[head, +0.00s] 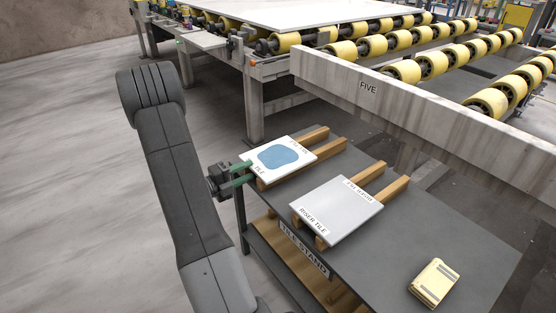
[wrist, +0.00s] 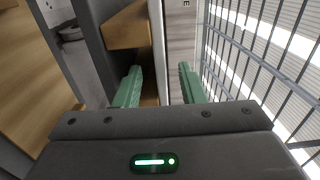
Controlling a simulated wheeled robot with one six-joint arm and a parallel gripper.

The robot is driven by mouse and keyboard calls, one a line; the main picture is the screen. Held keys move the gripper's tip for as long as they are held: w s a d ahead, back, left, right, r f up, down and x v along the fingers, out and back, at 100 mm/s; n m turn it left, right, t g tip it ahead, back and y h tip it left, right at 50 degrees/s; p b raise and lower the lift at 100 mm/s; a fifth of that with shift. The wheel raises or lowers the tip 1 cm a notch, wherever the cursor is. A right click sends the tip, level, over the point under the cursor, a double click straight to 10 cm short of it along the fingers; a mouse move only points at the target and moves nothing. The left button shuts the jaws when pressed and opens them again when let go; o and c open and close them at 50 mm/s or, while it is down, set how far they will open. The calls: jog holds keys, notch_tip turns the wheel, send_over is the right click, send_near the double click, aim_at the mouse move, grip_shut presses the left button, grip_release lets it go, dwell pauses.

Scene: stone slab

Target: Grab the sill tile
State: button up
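The tile with a blue patch (head: 301,145) lies flat on two wooden bearers at the left of the stand in the head view. In the wrist view, my gripper (wrist: 159,76) is open, with a gap between the fingertips.
A grey tile marked RISER TILE (head: 336,211) lies on bearers to the right. A pale yellow block (head: 434,283) sits near the stand's (head: 400,230) right front. The beam marked FIVE (head: 400,96) and roller conveyors stand behind. Floor at left is clear.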

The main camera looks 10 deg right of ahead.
aim_at(254, 168)
jog(key=b+x, duration=0.1)
jog(key=x, duration=0.2)
jog(key=shift+w+d+f+b, duration=0.1)
jog(key=shift+w+d+b, duration=0.15)
jog(key=shift+b, duration=0.15)
jog(key=shift+w+d, duration=0.3)
jog(key=shift+d, duration=0.3)
jog(key=shift+r, duration=0.2)
grip_shut()
